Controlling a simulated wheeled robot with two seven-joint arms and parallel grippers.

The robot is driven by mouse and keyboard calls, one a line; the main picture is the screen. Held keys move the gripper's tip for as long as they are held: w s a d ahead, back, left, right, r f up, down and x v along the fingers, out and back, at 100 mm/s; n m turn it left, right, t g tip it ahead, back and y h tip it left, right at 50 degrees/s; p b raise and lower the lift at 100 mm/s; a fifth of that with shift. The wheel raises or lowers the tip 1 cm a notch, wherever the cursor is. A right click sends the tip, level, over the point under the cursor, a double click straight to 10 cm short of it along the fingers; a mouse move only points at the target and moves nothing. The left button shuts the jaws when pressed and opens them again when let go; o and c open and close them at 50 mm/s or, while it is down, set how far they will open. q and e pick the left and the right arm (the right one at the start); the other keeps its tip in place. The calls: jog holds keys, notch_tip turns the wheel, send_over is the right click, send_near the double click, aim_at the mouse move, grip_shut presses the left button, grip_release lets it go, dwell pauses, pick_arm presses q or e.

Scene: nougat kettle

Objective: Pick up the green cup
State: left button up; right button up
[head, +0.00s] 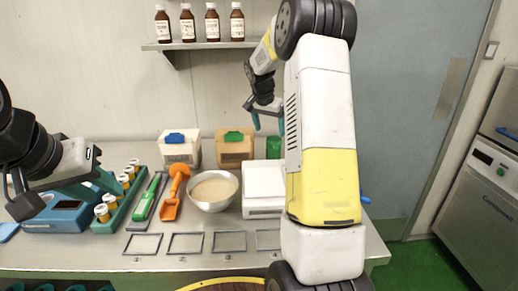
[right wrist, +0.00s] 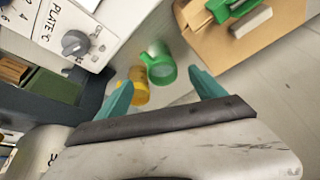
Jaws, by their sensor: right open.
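The green cup (head: 273,147) stands at the back of the steel bench, partly hidden behind my right arm in the head view. In the right wrist view the green cup (right wrist: 166,71) shows its open rim, between and beyond the two teal fingertips. A yellow cup (right wrist: 139,86) is right beside it. My right gripper (head: 268,117) is above the green cup, open and empty; its fingers also show in the right wrist view (right wrist: 162,90), apart from the cup. My left gripper (head: 90,186) is at the left, over the vial rack; its jaw gap is unclear.
A white device with a knob (right wrist: 76,42) and a tan bin (right wrist: 252,36) flank the cups. On the bench (head: 195,257) are a bowl (head: 213,190), an orange scoop (head: 174,190), a white box (head: 263,187) and several frames. A bottle shelf (head: 200,44) hangs above.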

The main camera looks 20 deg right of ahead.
aim_at(274, 146)
jog(key=shift+m, duration=0.6)
jog(key=x, duration=0.2)
jog(key=w+x, duration=0.1)
jog(key=x, duration=0.2)
jog(key=d+x, duration=0.1)
jog(key=x, duration=0.1)
jog(key=shift+w, duration=0.3)
jog(key=x, duration=0.4)
jog(key=shift+s+f, duration=0.25)
jog(key=shift+w+d+f+h, duration=0.1)
jog(key=shift+w+f+h, duration=0.05)
jog(key=shift+f+h, duration=0.2)
jog(key=shift+c, duration=0.5)
jog(key=c, duration=1.6)
